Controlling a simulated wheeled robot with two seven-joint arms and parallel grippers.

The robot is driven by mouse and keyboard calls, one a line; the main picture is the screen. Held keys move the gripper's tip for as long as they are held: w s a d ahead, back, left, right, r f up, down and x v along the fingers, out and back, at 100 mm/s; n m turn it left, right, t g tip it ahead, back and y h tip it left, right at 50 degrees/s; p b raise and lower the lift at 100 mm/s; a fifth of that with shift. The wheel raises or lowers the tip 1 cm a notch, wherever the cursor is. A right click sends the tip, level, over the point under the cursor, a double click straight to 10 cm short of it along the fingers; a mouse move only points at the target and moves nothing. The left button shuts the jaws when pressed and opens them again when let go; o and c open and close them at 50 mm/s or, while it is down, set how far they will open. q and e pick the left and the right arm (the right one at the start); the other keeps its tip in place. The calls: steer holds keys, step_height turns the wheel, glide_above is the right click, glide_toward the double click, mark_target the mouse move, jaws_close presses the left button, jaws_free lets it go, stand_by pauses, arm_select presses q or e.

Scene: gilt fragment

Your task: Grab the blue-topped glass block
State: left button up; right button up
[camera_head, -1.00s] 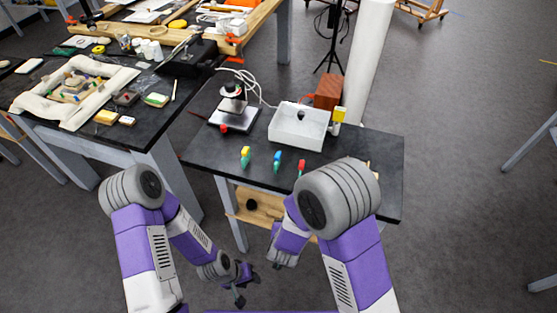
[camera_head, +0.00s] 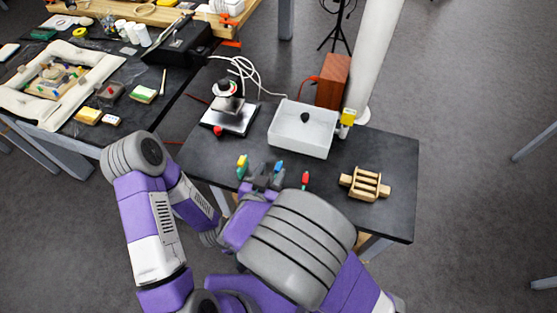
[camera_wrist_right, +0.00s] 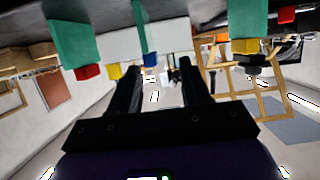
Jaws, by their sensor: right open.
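The blue-topped glass block (camera_head: 279,166) stands on the small dark table, between a yellow-topped block (camera_head: 242,162) and a red-topped block (camera_head: 305,180). My right gripper (camera_head: 266,174) is open, low over the table's front edge, right beside the blue-topped block; its lower part is hidden in the head view. In the right wrist view, which is upside down, the blue-topped block (camera_wrist_right: 147,27) is green-bodied and lies ahead of the open fingers (camera_wrist_right: 161,72), near the left fingertip; no contact can be made out. My left gripper is hidden behind my right arm.
A white open box (camera_head: 303,130) and a small instrument stand (camera_head: 229,106) stand behind the blocks. A wooden rack (camera_head: 366,185) lies to the right. The red- and yellow-topped neighbours stand close on both sides. The table's right part is mostly clear.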

mark_target(278, 169)
steer(key=shift+w+d+f+b, duration=0.35)
steer(key=shift+w+d+f, duration=0.1)
steer(key=shift+w, duration=0.15)
steer(key=x, duration=0.1)
steer(key=b+x, duration=0.1)
steer(key=x, duration=0.1)
steer(key=shift+w+d+f, duration=0.1)
steer(key=shift+w+d, duration=0.1)
steer(key=shift+d, duration=0.15)
steer(key=shift+w+d+b, duration=0.1)
steer(key=shift+w+b, duration=0.25)
steer(key=shift+w, duration=0.05)
jaws_close()
